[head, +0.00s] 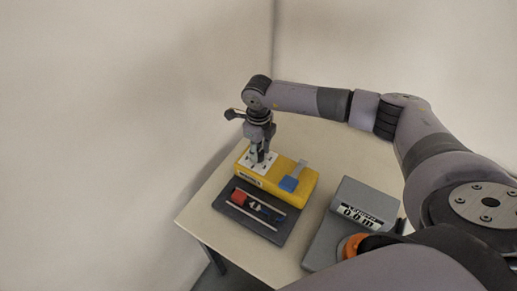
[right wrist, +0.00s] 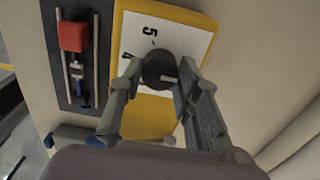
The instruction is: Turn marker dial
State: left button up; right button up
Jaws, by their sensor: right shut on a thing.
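The marker dial is a dark round knob (right wrist: 160,69) with a light pointer mark, on a white numbered plate (right wrist: 199,41). The digits 5 and 4 show beside it in the right wrist view. The plate sits on a yellow box (head: 303,180) on the table. My right gripper (head: 259,154) points down over the plate and is shut on the knob; in the right wrist view its fingers (right wrist: 158,76) are on either side of the knob. In the head view the gripper hides most of the dial. My left gripper is not in view.
A blue block with a grey lever (head: 289,184) is on the yellow box's right end. A dark tray (head: 226,208) with a red block and rods lies in front.

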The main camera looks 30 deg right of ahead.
jog(key=shift+m, duration=0.4)
jog(key=shift+c, duration=0.4)
jog(key=shift+m+b, duration=0.3)
jog(key=shift+b, duration=0.05)
jog(key=m+b, duration=0.1)
jog(key=m, duration=0.3)
jog(key=shift+b, duration=0.35)
jog(key=m+b, duration=0.1)
jog(key=m, duration=0.2)
jog(key=shift+m+b, duration=0.35)
jog(key=shift+m, duration=1.35)
jog(key=o, duration=1.1)
jog(key=shift+o, duration=0.2)
